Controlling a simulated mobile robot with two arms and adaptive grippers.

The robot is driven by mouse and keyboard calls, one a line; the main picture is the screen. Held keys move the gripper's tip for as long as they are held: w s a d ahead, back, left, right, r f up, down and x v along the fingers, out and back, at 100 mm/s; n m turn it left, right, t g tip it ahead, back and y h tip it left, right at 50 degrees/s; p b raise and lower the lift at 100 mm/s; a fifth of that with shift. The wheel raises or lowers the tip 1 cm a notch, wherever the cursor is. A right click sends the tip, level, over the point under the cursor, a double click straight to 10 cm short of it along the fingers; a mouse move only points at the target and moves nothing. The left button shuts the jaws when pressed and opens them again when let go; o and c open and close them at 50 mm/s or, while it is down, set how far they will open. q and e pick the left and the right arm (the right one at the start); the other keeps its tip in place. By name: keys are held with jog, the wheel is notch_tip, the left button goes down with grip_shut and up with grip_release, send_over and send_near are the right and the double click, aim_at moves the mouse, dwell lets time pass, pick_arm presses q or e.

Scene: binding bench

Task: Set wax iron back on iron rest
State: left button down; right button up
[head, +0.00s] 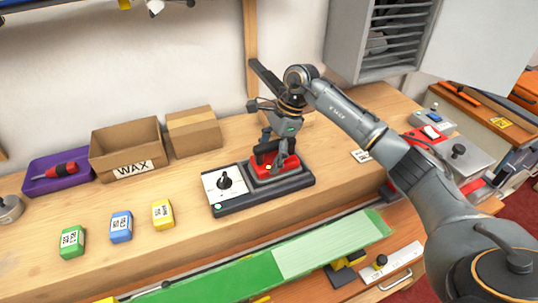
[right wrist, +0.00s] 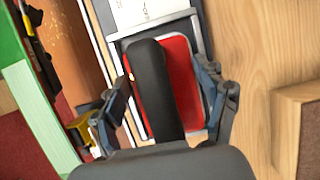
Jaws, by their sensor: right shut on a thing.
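The wax iron (head: 262,163) has a red body and a black handle. It is at the right part of the dark iron rest (head: 298,184), either on it or just above it; I cannot tell if they touch. My right gripper (head: 276,160) points down and is shut on the iron. In the right wrist view the black handle (right wrist: 152,85) runs between the two fingers (right wrist: 168,98), with the red body (right wrist: 180,60) beneath. The fingers partly hide the iron in the head view. My left gripper is not in view.
A white panel with a black knob (head: 225,181) is left of the iron. Green, blue and yellow wax blocks (head: 121,227) lie further left, before a cardboard WAX box (head: 125,148) and a purple tray (head: 60,172). A green board (head: 240,270) lies along the front.

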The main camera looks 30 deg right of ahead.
dwell(0.4)
jog(key=o, duration=1.4)
jog(key=shift+f, duration=0.1)
